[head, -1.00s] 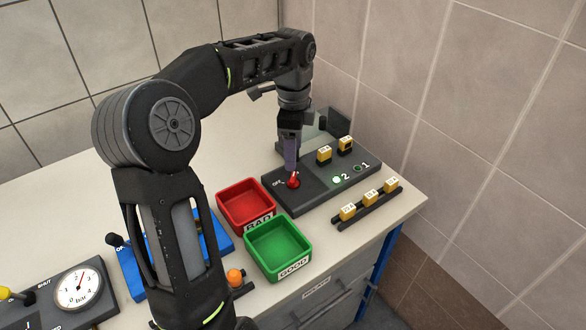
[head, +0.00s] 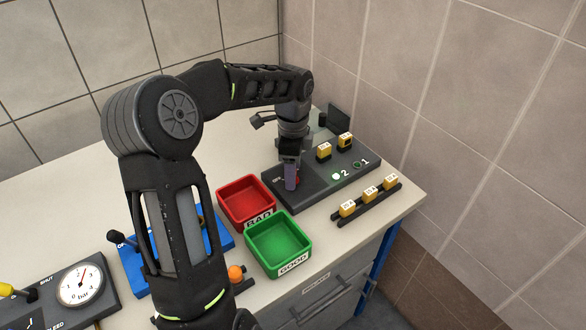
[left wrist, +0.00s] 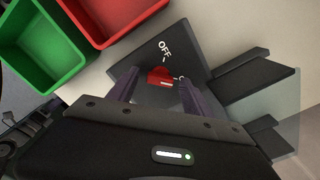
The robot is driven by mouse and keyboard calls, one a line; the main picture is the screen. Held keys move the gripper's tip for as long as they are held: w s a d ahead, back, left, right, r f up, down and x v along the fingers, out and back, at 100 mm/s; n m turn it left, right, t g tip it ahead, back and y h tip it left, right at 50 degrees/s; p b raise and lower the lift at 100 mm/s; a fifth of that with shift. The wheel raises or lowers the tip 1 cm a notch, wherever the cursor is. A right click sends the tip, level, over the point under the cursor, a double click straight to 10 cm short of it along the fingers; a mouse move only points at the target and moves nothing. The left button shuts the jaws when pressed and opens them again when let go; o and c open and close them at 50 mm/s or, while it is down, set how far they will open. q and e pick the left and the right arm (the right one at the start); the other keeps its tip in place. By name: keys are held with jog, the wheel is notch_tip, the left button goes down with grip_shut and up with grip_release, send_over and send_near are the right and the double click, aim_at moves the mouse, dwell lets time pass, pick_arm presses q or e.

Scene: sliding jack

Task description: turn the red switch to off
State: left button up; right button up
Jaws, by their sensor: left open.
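The red switch (left wrist: 160,77) sits on the dark panel (left wrist: 203,58), close to a white OFF label (left wrist: 165,47). In the left wrist view it lies between the fingers of my open left gripper (left wrist: 155,88). In the head view the fingers of my left gripper (head: 291,186) are low over the panel (head: 312,199) and hide most of the switch; only a bit of red (head: 298,180) shows beside them. I cannot tell whether a finger touches it. My right gripper is not in view.
A red BAD tray (head: 222,193) and a green GOOD tray (head: 252,243) stand left of the panel. Yellow blocks (head: 324,151) sit on the panel's far part, and more (head: 369,194) on a rail in front. Green lamp 2 (head: 336,176) is lit.

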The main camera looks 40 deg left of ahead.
pick_arm(q)
jog(key=shift+c, duration=0.6)
grip_shut()
jog(key=shift+n, duration=0.4)
jog(key=n+b, duration=0.1)
jog(key=n, duration=0.7)
jog(key=shift+b, duration=0.4)
jog(key=n, duration=0.4)
jog(key=shift+n, duration=0.3)
jog(key=n, duration=0.4)
jog(key=shift+n+b, duration=0.3)
